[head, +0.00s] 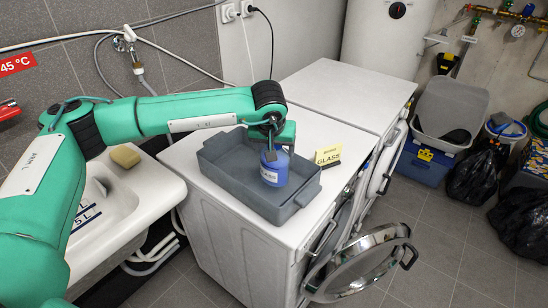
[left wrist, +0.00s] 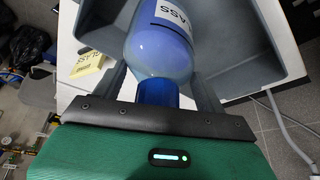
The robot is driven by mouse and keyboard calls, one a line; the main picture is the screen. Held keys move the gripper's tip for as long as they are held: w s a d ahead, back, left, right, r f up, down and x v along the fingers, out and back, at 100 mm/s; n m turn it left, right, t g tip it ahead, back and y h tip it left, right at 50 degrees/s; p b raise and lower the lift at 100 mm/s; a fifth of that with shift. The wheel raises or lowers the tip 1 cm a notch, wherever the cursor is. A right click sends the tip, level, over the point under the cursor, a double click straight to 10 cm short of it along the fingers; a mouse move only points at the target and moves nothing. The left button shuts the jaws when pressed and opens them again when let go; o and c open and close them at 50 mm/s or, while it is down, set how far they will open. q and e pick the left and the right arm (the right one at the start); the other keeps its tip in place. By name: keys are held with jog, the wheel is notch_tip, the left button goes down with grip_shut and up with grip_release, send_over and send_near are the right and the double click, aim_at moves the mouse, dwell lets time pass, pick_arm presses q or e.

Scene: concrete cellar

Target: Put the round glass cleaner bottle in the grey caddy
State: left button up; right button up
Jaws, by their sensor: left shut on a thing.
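The round blue glass cleaner bottle (head: 274,170) has a white label and is upright within the walls of the grey caddy (head: 228,178). My left gripper (head: 270,143) reaches down from above and is shut on the bottle's neck. In the left wrist view the bottle (left wrist: 160,48) extends from between the fingers of the gripper (left wrist: 160,92), with the caddy wall (left wrist: 250,50) around it. I cannot tell whether the bottle's base touches the caddy floor. The caddy stands on the white machine top. My right gripper is not in view.
A sink (head: 115,205) with a sponge (head: 125,156) is at left. A round machine door (head: 355,265) hangs open in front. The rear white top (head: 350,88) is clear.

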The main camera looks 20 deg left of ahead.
pick_arm(q)
notch_tip(320, 180, down, 3)
jog(key=shift+f+p, duration=0.2)
jog(key=shift+p, duration=0.15)
jog(key=shift+f, duration=0.45)
jog(key=o, duration=1.6)
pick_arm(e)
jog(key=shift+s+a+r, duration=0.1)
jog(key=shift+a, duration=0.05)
